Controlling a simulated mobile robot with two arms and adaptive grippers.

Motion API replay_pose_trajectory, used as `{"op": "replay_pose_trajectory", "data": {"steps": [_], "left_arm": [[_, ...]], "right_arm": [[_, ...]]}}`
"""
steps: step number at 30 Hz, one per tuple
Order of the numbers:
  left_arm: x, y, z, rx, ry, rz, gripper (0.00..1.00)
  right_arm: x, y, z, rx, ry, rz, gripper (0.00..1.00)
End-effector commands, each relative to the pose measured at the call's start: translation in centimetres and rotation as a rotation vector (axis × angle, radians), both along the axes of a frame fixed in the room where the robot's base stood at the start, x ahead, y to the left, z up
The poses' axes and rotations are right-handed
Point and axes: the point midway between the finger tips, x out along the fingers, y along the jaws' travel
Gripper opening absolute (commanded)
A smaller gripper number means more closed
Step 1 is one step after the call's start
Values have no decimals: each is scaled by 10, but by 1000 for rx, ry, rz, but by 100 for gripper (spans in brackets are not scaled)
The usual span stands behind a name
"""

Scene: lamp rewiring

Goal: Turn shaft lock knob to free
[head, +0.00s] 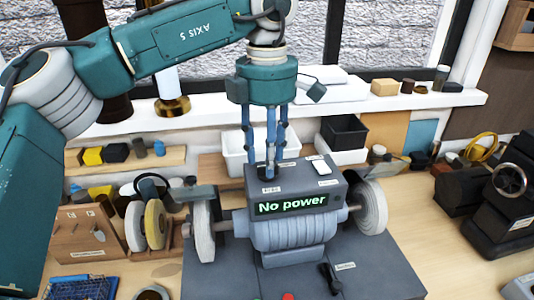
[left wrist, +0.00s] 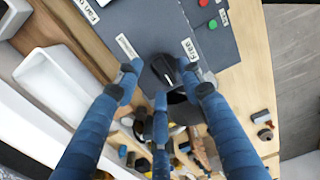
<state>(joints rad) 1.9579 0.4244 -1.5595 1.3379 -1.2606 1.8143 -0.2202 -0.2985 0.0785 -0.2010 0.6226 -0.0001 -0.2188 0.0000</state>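The grinder (head: 285,230) stands on a dark base on the bench, and its display (head: 291,204) reads "No power". A black knob (head: 268,173) sits on top of the housing at its left. My left gripper (head: 266,165) reaches down over it from above. In the left wrist view the knob (left wrist: 164,70) lies between the blue fingertips, with gaps visible at the sides. A label (left wrist: 190,49) reading "Free" is beside the knob; another label (left wrist: 127,46) is too blurred to read. My right gripper is in neither view.
Grinding wheels (head: 203,230) flank the housing. A white switch (head: 320,166) is on its top right. White and black bins (head: 344,132) stand behind. A wheel rack (head: 85,232) is at left, a black machine (head: 500,205) at right.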

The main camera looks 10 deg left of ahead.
Motion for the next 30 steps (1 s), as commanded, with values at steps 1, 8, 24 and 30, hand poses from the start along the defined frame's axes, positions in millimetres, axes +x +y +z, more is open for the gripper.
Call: {"op": "replay_pose_trajectory", "data": {"steps": [1, 8, 24, 30], "left_arm": [[-1, 0, -3, 1, 1, -1, 39], [0, 0, -11, -1, 1, 0, 39], [0, 0, -10, -1, 0, 3, 0], [0, 0, -11, 0, -1, 46, 0]], "right_arm": [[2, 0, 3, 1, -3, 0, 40], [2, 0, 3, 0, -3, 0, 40], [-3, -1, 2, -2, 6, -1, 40], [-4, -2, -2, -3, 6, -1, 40]]}}
